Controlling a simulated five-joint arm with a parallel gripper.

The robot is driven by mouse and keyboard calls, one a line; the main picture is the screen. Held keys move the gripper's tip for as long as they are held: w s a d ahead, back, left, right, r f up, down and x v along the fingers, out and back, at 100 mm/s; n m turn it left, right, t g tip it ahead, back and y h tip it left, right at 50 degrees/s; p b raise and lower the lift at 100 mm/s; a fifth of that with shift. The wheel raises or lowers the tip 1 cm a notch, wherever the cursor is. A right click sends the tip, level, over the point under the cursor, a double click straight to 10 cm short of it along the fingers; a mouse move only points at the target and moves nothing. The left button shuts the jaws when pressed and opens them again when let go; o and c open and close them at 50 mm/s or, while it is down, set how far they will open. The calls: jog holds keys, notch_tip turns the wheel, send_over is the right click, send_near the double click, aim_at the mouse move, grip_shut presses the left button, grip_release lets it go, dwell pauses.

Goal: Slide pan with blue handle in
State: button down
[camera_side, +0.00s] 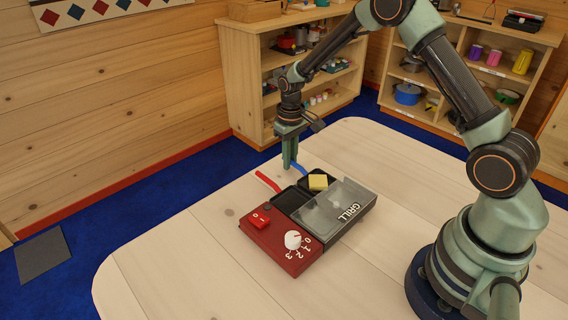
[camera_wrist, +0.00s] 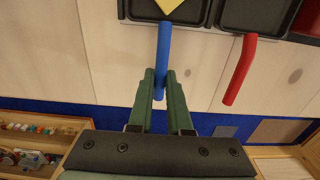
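The pan with the blue handle shows its dark tray (camera_side: 304,184) at the grill's open side, with a yellow square slice (camera_side: 318,182) on it. Its blue handle (camera_side: 301,168) points outward; in the wrist view the handle (camera_wrist: 163,45) runs down between my fingers. My gripper (camera_side: 289,164) is at the handle's outer end, and in the wrist view my gripper (camera_wrist: 161,84) has a finger close against each side of it, seemingly shut on it. The grill (camera_side: 344,208) has a clear lid and a red front with a white knob (camera_side: 292,240). The lid partly hides the pans' inner ends.
A second pan with a red handle (camera_side: 267,181) is beside the blue-handled one, its dark tray (camera_side: 290,200) empty where visible. The pale table (camera_side: 190,265) is bare around the grill. Wooden shelves (camera_side: 245,85) with kitchen things stand behind the table.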

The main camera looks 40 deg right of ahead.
jog(key=shift+s, duration=0.15)
jog(key=shift+s, duration=3)
jog(key=c, duration=0.9)
grip_release()
jog(key=shift+r, duration=0.1)
jog(key=shift+r, duration=2.9)
jog(key=shift+r, duration=0.1)
